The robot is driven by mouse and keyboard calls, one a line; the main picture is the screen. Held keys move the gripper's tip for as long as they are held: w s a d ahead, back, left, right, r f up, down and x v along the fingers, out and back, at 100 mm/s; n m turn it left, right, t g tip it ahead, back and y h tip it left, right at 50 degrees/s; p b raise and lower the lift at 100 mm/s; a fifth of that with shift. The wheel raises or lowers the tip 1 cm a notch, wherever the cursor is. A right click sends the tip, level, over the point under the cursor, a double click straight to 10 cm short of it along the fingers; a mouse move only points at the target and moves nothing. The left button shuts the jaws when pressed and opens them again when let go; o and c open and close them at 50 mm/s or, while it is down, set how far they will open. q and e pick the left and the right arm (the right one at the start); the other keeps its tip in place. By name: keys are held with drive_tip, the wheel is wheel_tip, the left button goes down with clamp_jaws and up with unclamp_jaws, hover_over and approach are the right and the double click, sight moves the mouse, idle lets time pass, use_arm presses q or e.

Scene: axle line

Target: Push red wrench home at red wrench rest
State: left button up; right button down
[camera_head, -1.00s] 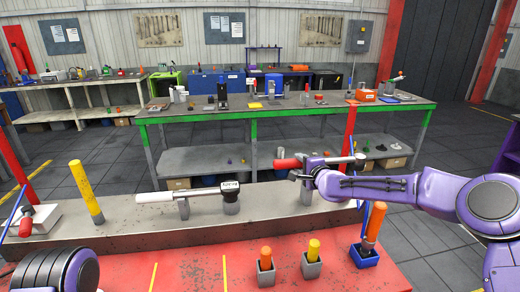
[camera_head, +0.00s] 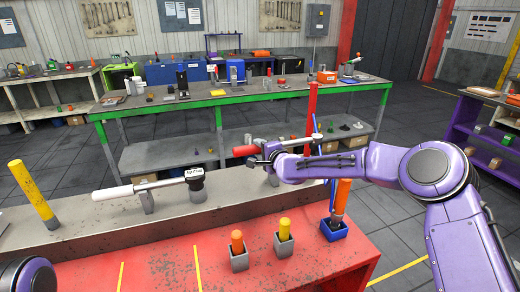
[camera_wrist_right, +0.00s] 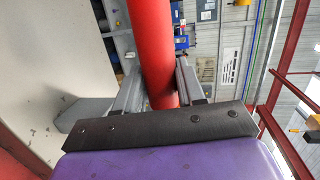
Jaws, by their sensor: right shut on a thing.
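The red wrench's red handle (camera_head: 246,150) and grey metal shaft (camera_head: 298,142) lie level over the far grey ledge. My right gripper (camera_head: 264,160) is shut on the red handle. In the right wrist view the red handle (camera_wrist_right: 153,45) passes between the two grey fingers of my right gripper (camera_wrist_right: 160,88). A grey rest post (camera_head: 272,178) stands just below the wrench; the gripper hides whether the wrench touches it. My left gripper is out of view; only a purple part of my left arm shows at the bottom left.
A white-handled wrench (camera_head: 148,188) lies on grey posts to the left. A yellow post (camera_head: 33,192) stands farther left. On the red bench (camera_head: 310,262), orange and yellow pegs stand in grey and blue holders. A red pole (camera_head: 311,112) rises behind my right forearm.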

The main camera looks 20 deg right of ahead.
wheel_tip(320, 180, down, 2)
drive_tip(key=shift+s+b, duration=0.1)
drive_tip(key=shift+b, duration=0.6)
drive_tip(key=shift+a+f, duration=0.1)
drive_tip(key=shift+f, duration=0.25)
drive_tip(key=shift+r, duration=0.1)
drive_tip(key=shift+b, duration=0.4)
drive_tip(key=shift+b, duration=0.35)
idle(0.4)
